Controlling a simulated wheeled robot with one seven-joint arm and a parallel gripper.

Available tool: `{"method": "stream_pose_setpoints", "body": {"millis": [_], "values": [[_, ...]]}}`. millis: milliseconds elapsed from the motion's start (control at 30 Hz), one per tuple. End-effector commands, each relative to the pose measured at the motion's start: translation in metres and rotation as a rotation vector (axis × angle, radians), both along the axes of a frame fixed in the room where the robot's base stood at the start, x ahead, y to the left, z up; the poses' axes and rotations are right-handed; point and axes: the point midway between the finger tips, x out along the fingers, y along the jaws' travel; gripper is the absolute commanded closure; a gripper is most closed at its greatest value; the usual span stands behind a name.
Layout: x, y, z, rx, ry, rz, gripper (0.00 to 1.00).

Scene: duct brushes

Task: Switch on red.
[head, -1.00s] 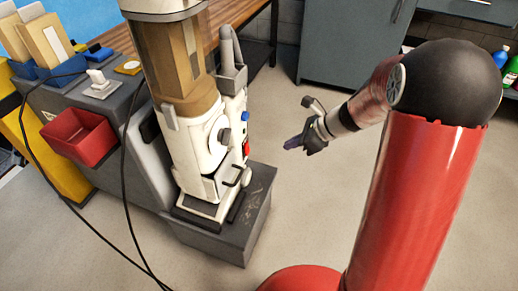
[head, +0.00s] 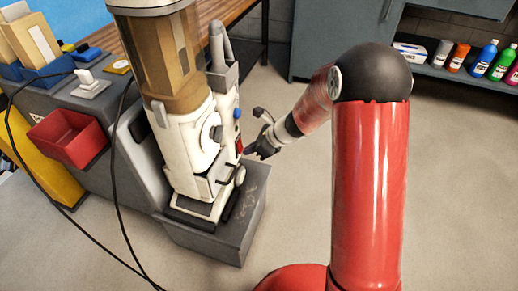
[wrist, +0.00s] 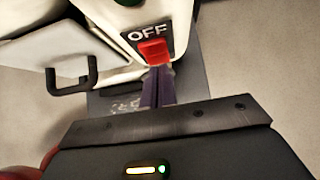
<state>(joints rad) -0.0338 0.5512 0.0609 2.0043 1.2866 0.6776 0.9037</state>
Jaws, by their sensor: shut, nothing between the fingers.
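The red switch (wrist: 153,52) sits on a black plate marked OFF on the white face of a machine (head: 190,140). In the head view the red switch (head: 239,146) is a small patch on the machine's right side. My gripper (wrist: 157,72) is shut and empty, its purple fingers together. In the wrist view the fingertips are right at the lower edge of the red switch; I cannot tell whether they touch it. In the head view my gripper (head: 250,153) is close beside the machine's right side.
A blue knob (head: 237,113) is above the red switch. A black handle (wrist: 78,80) juts out at the left in the wrist view. A red bin (head: 68,137) hangs farther left. Bottles (head: 485,58) stand on a shelf at right. Floor right of the machine is clear.

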Motion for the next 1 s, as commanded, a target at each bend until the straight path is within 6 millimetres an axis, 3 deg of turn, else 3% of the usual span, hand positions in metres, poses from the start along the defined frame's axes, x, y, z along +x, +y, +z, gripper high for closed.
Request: {"method": "stream_pose_setpoints", "body": {"millis": [567, 1000], "values": [[0.002, 0.004, -0.008, 0.041, -0.013, -0.003, 1.00], [0.002, 0.005, 0.005, 0.043, -0.014, -0.001, 1.00]]}}
